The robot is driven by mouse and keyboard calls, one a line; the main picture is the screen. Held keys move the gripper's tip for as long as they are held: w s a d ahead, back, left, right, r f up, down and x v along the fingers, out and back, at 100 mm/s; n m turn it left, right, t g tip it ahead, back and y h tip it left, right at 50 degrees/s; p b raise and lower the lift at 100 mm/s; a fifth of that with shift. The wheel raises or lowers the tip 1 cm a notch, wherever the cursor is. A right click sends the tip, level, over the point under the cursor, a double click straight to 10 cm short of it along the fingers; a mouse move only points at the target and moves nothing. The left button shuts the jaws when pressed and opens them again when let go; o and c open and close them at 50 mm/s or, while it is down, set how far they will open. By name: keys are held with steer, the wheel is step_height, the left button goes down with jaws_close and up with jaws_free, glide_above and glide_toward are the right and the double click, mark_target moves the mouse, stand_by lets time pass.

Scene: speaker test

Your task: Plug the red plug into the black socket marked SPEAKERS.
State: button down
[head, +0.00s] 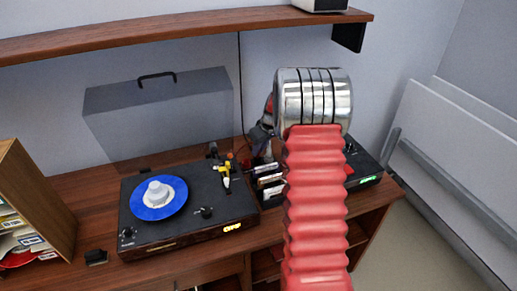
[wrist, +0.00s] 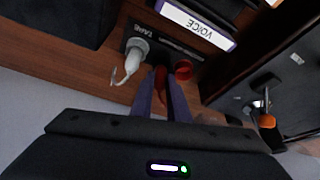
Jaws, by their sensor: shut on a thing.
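In the wrist view, my gripper (wrist: 160,78) is shut on a red plug (wrist: 161,84). The plug shows as a narrow red piece between the two purple-grey fingers, partly hidden by them. Its tip is close to a black socket panel (wrist: 166,48); I cannot tell whether it touches. A red round piece (wrist: 183,69) on the panel lies just right of the fingers. A TAPE mark shows at the panel's left; I cannot read a SPEAKERS mark. In the head view, my gripper (head: 259,139) is small and mostly hidden behind my arm.
A white plug with a short lead (wrist: 136,55) sits by the TAPE mark, left of the fingers. A VOICE-labelled case (wrist: 198,24) stands beyond the panel. A turntable (head: 228,207) with a blue record is left of my arm; a shelf (head: 180,32) hangs above.

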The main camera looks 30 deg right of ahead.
steer(key=shift+f, duration=0.7)
stand_by(0.4)
steer(key=c, duration=1.6)
jaws_free()
steer(key=shift+o, duration=0.2)
steer(key=o, duration=0.3)
steer(key=shift+o, duration=0.2)
steer(key=shift+r, duration=0.1)
steer(key=shift+r, duration=2.4)
